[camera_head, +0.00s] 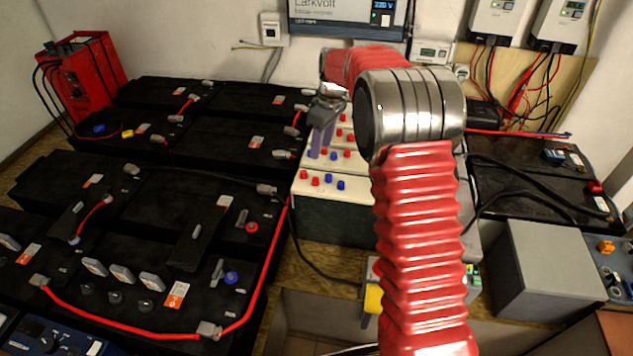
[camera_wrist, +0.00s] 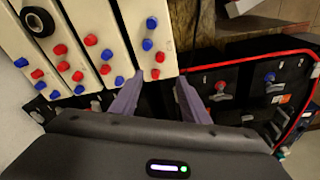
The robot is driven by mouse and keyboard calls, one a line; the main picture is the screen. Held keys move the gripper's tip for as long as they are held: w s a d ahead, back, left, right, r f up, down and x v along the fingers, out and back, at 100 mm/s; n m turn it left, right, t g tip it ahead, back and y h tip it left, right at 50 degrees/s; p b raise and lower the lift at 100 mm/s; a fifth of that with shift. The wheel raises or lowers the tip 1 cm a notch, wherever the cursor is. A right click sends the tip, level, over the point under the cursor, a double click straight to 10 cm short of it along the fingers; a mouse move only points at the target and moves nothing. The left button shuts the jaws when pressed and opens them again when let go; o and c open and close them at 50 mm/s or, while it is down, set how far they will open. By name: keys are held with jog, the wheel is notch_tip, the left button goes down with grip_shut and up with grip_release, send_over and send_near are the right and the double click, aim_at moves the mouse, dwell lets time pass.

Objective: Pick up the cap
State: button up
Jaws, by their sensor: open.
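My gripper (camera_wrist: 160,84) is open, with its two purple fingers apart in the wrist view. In the head view, my gripper (camera_head: 321,148) points down over the white-topped batteries (camera_head: 354,188). Several small red and blue caps stand in rows on these batteries. The pictures do not show which cap is meant. My arm hides part of the white-topped batteries in the head view.
Black batteries (camera_head: 150,215) with red cables fill the left side. A black ring (camera_wrist: 37,21) lies on a white battery top. A grey box (camera_head: 543,270) stands at the right. A red charger (camera_head: 82,80) is at the back left. Wall units hang behind.

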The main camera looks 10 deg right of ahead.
send_over(315, 179)
jog(key=shift+s+d+f, duration=0.15)
jog(key=shift+d+f, duration=0.05)
jog(key=shift+f, duration=1.9)
jog(key=shift+s+d+f, duration=0.1)
jog(key=shift+d+f, duration=0.05)
jog(key=shift+f, duration=1.95)
jog(key=shift+w+a+f, duration=0.1)
jog(key=shift+f, duration=1.2)
jog(key=shift+w+a+f, duration=0.1)
jog(key=shift+f, duration=1.2)
jog(key=shift+c, duration=0.4)
grip_shut()
jog(key=shift+r, duration=0.1)
